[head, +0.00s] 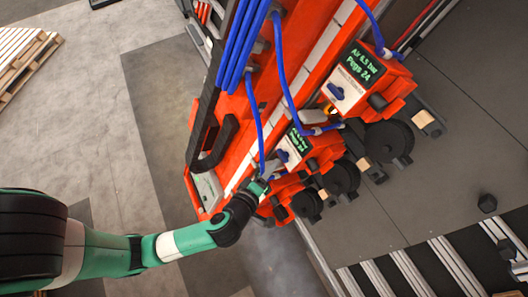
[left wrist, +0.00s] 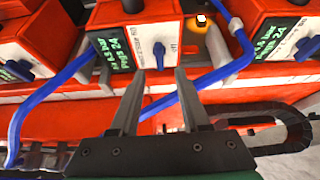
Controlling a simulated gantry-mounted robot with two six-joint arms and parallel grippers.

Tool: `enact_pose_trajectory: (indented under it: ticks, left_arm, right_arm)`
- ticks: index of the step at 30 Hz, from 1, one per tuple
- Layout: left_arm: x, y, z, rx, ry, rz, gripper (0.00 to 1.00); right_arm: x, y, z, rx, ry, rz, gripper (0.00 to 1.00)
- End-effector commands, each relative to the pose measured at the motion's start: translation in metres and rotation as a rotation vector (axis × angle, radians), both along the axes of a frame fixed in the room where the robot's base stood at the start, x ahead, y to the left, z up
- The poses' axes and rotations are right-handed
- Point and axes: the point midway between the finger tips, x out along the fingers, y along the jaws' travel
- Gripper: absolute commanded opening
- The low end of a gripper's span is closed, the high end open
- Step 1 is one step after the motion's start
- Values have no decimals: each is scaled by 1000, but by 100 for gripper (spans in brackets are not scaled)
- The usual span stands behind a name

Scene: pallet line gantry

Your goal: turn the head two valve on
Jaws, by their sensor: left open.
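My left gripper (head: 262,181) reaches in from the lower left to the red machine. In the left wrist view my left gripper (left wrist: 155,85) is open, with its two fingers apart and nothing between the tips. The blue valve knob (left wrist: 158,50) on the middle head's white panel (left wrist: 140,42) shows just past the fingertips, between them, its handle pointing along the fingers. I see no contact. The same valve knob also shows in the head view (head: 283,155). The panel's green display reads air 6.5 bar and pegs 24. My right gripper is not in view.
Other heads carry similar blue knobs, one at the left (left wrist: 15,70) and one at the right (left wrist: 305,48) of the wrist view. A blue hose (left wrist: 60,75) loops close to the fingers. A black cable chain (head: 205,150) runs beside the machine. A pallet (head: 25,60) lies far left.

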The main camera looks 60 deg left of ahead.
Motion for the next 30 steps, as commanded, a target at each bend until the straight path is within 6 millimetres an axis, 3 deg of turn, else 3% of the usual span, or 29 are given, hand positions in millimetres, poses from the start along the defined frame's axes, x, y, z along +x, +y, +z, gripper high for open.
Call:
enact_pose_trajectory:
  ticks: [3, 9, 28, 30]
  left_arm:
    - [-21, -12, 11, -1, -1, -7, 46]
    - [-38, -19, 20, 0, 0, -2, 46]
    - [-39, -16, 21, -1, -2, 12, 46]
    - [-27, -12, 33, -20, -40, 40, 46]
  right_arm:
    - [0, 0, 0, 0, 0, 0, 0]
    - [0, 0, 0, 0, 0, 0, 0]
    - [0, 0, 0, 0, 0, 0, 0]
    - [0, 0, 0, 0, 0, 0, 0]
